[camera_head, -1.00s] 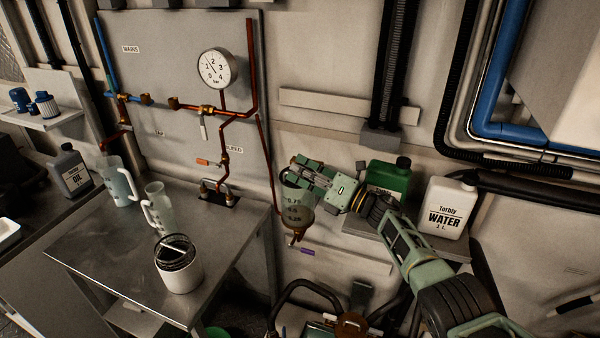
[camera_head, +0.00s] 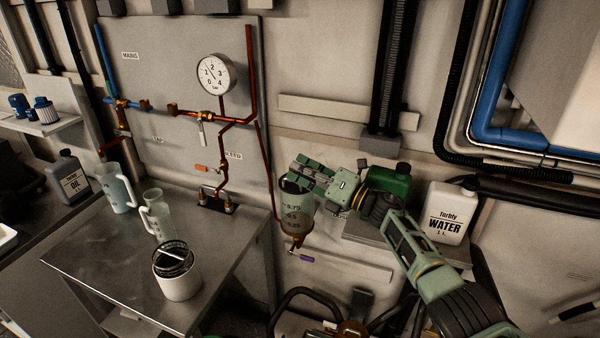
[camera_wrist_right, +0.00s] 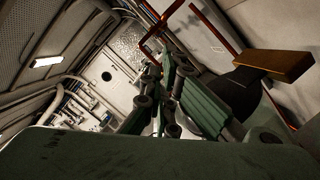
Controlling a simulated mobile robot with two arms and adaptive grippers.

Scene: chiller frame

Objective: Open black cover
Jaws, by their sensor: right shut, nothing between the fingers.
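A clear measuring vessel (camera_head: 297,215) with level marks hangs on the copper pipe at the wall. Its dark top (camera_head: 298,184), which looks like the black cover, shows at the upper rim; I cannot tell whether it is open. My right gripper (camera_head: 306,167) is shut and empty, just behind and above that top. I cannot tell whether it touches it. In the right wrist view the green fingers (camera_wrist_right: 165,100) fill the middle, with a dark rounded thing (camera_wrist_right: 236,92) beside them, possibly the cover. My left gripper is out of view.
A green bottle (camera_head: 390,181) and a white water jug (camera_head: 447,210) stand on a shelf beside my right arm. A pressure gauge (camera_head: 215,73) is on the panel. A metal table (camera_head: 110,262) holds jugs and a white cup (camera_head: 178,285).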

